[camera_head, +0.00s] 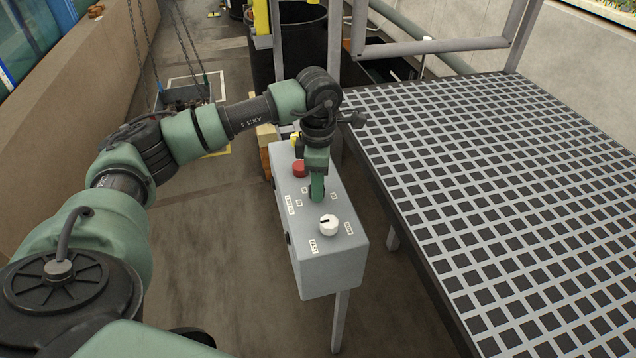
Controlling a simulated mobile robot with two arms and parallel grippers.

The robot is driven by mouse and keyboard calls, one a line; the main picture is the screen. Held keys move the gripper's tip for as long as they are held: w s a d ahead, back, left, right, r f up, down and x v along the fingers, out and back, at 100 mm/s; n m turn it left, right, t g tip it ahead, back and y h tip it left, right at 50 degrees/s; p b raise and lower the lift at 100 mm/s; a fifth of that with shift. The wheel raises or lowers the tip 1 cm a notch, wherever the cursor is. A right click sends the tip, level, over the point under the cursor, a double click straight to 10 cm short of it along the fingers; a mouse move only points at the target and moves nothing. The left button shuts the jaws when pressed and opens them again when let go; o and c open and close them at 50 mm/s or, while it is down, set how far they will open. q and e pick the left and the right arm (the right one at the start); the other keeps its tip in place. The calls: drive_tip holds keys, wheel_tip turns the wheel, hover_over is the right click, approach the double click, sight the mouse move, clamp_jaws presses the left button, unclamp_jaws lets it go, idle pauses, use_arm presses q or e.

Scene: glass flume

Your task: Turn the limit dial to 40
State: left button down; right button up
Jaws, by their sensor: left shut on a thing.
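A grey control box (325,268) on a post carries the controls on its sloped top. My left gripper (317,196) points down onto the middle of this top and is shut on a small knob, which I take to be the limit dial. The fingers hide this knob, so its pointer and setting cannot be read. My right gripper is not in view.
A red button (300,169) is behind the gripper on the box. A grating platform (508,190) with a raised edge lies close on the right. A hanging load on chains (185,96) and a dark barrel (290,40) are farther back. Floor left of the box is clear.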

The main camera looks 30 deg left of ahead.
use_arm(q)
drive_tip(key=shift+r, duration=0.1)
drive_tip(key=c, duration=1)
unclamp_jaws()
drive_tip(key=shift+o, duration=0.2)
wheel_tip(320, 180, up, 8)
drive_tip(key=shift+f+b, duration=0.1)
drive_tip(key=shift+b, duration=0.35)
